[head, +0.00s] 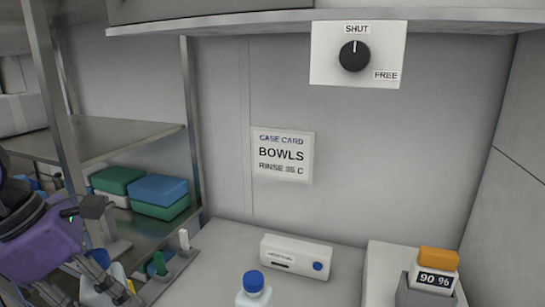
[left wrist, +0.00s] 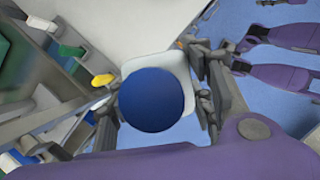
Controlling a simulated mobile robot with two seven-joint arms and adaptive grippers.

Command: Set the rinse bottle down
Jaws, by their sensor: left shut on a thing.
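The rinse bottle shows from above in the left wrist view, with a round blue cap (left wrist: 152,98) and a pale body around it. My left gripper (head: 112,284) is shut on it, a dark finger on each side. In the head view this gripper is at the lower left, beside the shelves, and the held bottle is mostly hidden. Another white bottle with a blue cap (head: 253,287) stands on the counter at the bottom centre, apart from my gripper and cut by the frame edge.
A white box with a blue button (head: 296,258) lies on the pale counter (head: 215,262). An orange-capped bottle marked 90 % (head: 436,272) stands in a grey holder at right. Green and blue packs (head: 158,190) fill the left shelf. A card (head: 283,155) reads BOWLS; a dial (head: 355,56) points to SHUT.

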